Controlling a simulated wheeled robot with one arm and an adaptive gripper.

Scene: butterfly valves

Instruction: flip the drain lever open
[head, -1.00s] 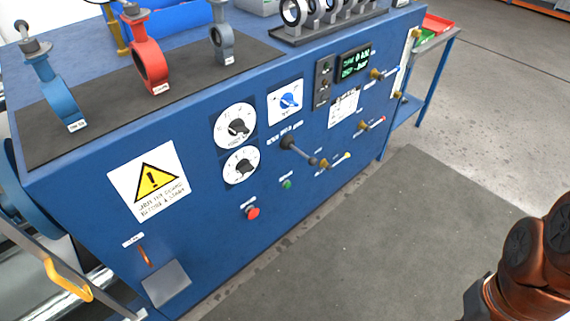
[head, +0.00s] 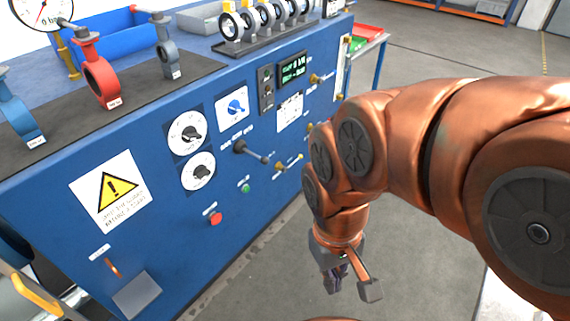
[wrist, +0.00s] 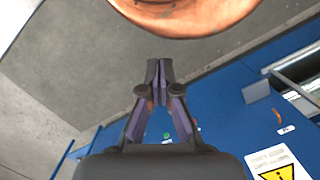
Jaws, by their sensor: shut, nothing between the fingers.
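The blue valve bench fills the left of the head view. Several levers are on its front, and their labels are too small to read, so I cannot tell for sure which is the drain lever. A small orange lever (head: 114,268) hangs low at the left, under a white label and above a grey plate (head: 137,295). It also shows at the right of the wrist view (wrist: 277,117). A yellow-tipped lever (head: 290,163) sits to the right on the front. My gripper (head: 333,285) is shut and empty, in front of the bench and apart from it. Its fingertips (wrist: 160,66) meet in the wrist view.
A long dark handle (head: 250,151), a red button (head: 215,219) and a green button (head: 245,188) stick out from the front. A yellow handle (head: 36,295) is at the lower left. Open floor (head: 262,280) lies before the bench. My arm hides the bench's right lower part.

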